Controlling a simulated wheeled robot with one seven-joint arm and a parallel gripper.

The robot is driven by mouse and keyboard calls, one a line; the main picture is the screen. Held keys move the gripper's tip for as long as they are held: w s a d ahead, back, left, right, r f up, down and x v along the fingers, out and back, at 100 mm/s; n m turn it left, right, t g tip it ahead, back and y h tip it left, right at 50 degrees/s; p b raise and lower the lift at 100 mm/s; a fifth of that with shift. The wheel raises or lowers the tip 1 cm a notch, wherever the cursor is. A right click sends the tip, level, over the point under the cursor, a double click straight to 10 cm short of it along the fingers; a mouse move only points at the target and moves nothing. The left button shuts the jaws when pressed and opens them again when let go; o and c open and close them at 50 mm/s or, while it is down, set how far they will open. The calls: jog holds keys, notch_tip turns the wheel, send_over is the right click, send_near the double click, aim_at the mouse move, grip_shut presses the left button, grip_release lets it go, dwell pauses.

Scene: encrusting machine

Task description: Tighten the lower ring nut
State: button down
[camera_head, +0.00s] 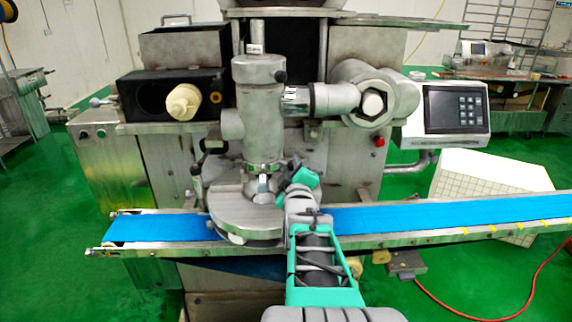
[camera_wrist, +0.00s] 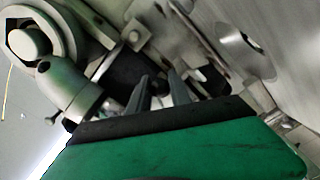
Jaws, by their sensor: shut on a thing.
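The lower ring nut (camera_head: 262,168) is a metal ring around the foot of the upright grey cylinder (camera_head: 258,110), just above the round metal plate (camera_head: 245,215). My gripper (camera_head: 272,184) reaches in from the front right, low beside the ring nut. In the wrist view the two grey fingertips (camera_wrist: 160,84) are close together among dark and metal machine parts. They are shut on a part of the ring nut, but the exact place of contact is small and hard to see.
A blue conveyor belt (camera_head: 440,214) runs across the front, under the plate. The side pipe with a large hex fitting (camera_head: 372,104) sticks out above right of my gripper, also in the wrist view (camera_wrist: 32,40). A control panel (camera_head: 455,108) stands at the right.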

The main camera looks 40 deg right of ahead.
jog(key=shift+w+r, duration=0.1)
jog(key=shift+r, duration=0.2)
jog(key=c, duration=1.6)
grip_release()
jog(key=shift+o, duration=0.6)
jog(key=shift+a, duration=0.1)
jog(key=shift+f, duration=0.1)
jog(key=shift+f, duration=0.1)
